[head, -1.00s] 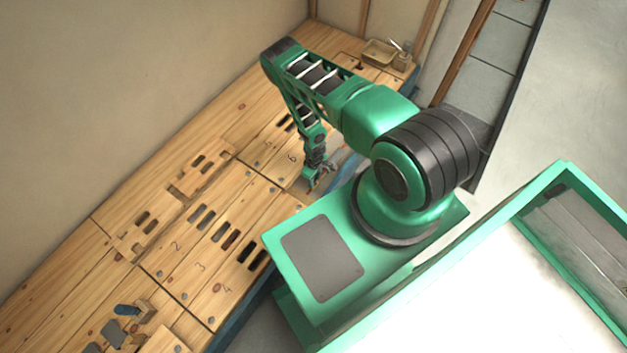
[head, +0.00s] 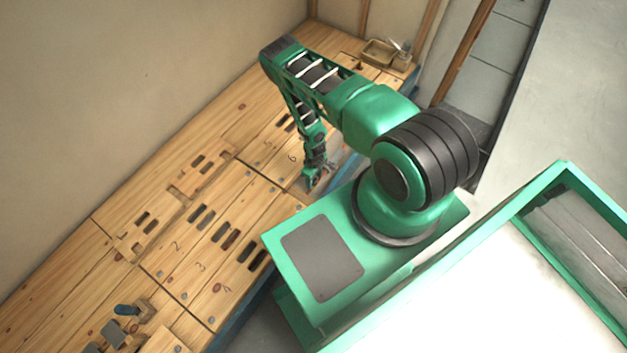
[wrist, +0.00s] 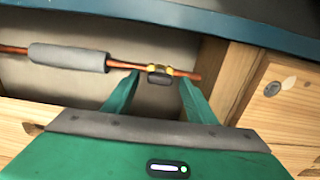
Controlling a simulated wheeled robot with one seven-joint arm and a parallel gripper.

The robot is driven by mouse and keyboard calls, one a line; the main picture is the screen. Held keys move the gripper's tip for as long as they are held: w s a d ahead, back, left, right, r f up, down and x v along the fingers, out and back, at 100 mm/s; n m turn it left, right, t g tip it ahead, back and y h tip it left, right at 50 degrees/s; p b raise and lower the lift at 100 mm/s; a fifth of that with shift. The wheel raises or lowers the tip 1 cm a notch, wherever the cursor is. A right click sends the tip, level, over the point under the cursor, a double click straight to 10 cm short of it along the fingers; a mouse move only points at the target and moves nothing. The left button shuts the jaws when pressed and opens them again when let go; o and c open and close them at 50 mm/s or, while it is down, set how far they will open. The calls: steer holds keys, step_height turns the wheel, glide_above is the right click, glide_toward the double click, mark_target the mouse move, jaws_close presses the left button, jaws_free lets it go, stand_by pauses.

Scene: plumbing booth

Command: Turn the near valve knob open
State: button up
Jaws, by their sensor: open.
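A brass valve (wrist: 159,68) with a small dark knob (wrist: 158,78) sits on a copper pipe (wrist: 122,64) in the wrist view. My gripper (wrist: 158,84) is open, with one green finger on each side of the knob. The knob lies between the fingertips, with a visible gap on both sides. I cannot tell how deep the fingers reach. In the head view my gripper (head: 313,182) is low at the bench's front edge, beside the number 6. The valve cannot be made out there.
A grey sleeve (wrist: 67,58) wraps the pipe left of the valve. Wooden bench boards (wrist: 285,100) flank the recess, and a dark blue edge (wrist: 200,15) runs beyond the pipe. A small tray (head: 378,52) stands at the bench's far end. Slotted boards (head: 190,235) lie left of my gripper.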

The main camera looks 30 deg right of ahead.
step_height(320, 180, up, 10)
stand_by(0.5)
stand_by(0.4)
step_height(320, 180, up, 10)
steer(key=m, duration=0.1)
glide_above(314, 180)
steer(key=w+d, duration=0.2)
steer(key=w, duration=0.3)
steer(key=w+d+r+m, duration=0.1)
steer(key=w+d+r, duration=0.1)
steer(key=r, duration=0.8)
steer(key=w+d+r+m, duration=0.1)
steer(key=d+r, duration=0.1)
steer(key=r, duration=0.9)
steer(key=s+d+r+m+h, duration=0.1)
steer(key=s+r+m, duration=0.15)
steer(key=r, duration=0.75)
steer(key=s+d+r+m, duration=0.1)
steer(key=s+r, duration=0.3)
steer(key=r, duration=0.6)
steer(key=s+a+r+m, duration=0.2)
steer(key=s+r, duration=0.7)
steer(key=s, duration=0.3)
steer(key=s+a+r+m+y, duration=0.1)
steer(key=s+a+r+m, duration=0.1)
steer(key=s+r, duration=0.6)
steer(key=s, duration=0.5)
steer(key=shift+s+r, duration=0.2)
steer(key=shift+r, duration=0.2)
